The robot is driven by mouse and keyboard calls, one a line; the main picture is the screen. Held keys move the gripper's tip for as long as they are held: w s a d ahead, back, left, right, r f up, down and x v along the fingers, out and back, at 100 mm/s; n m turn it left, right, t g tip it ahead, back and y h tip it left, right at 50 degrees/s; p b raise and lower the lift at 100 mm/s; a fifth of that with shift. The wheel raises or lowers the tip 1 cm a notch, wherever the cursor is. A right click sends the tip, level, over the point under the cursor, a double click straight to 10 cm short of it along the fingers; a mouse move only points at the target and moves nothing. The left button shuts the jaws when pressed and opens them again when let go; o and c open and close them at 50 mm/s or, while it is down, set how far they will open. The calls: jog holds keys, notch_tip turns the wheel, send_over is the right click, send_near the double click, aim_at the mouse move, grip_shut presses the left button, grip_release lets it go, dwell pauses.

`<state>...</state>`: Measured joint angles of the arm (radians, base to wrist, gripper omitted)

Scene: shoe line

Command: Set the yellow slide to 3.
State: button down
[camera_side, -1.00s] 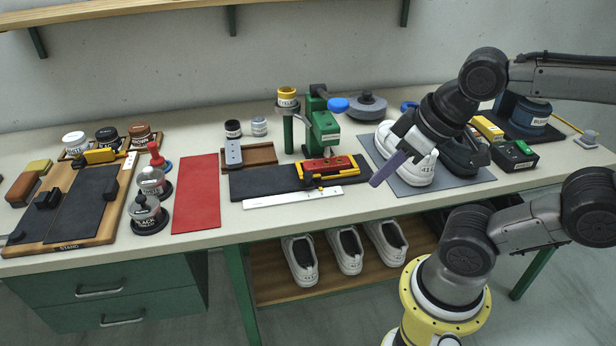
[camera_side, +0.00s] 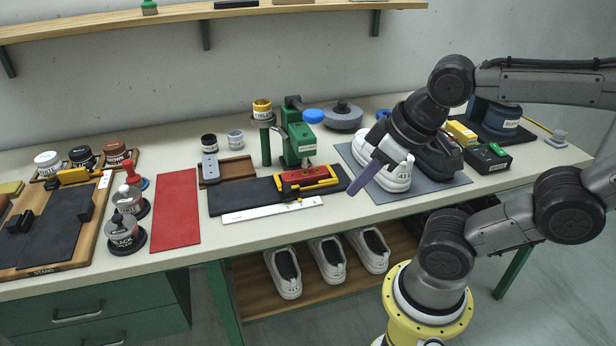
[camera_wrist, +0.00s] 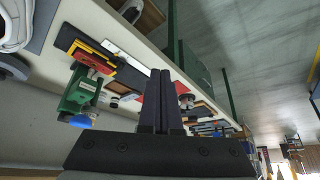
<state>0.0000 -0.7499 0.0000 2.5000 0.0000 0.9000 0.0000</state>
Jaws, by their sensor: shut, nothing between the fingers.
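The yellow slide (camera_side: 318,184) is a thin yellow frame beside a red block (camera_side: 303,175) on a dark bar by the green press. A white ruler strip (camera_side: 272,209) lies along the bar's front edge; its figures are too small to read. The slide also shows in the wrist view (camera_wrist: 92,46), left of the fingers. My gripper (camera_side: 352,189) is shut and empty, its purple-grey fingers pointing down and left, to the right of the slide and apart from it. The shut fingers also show in the wrist view (camera_wrist: 160,72).
The green press (camera_side: 299,143) stands behind the slide. A red mat (camera_side: 175,208) and a wooden tray (camera_side: 236,169) are to the left. A black box (camera_side: 487,158) is at the right.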

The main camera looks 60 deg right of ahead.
aim_at(286, 185)
jog(key=c, duration=1.6)
grip_release()
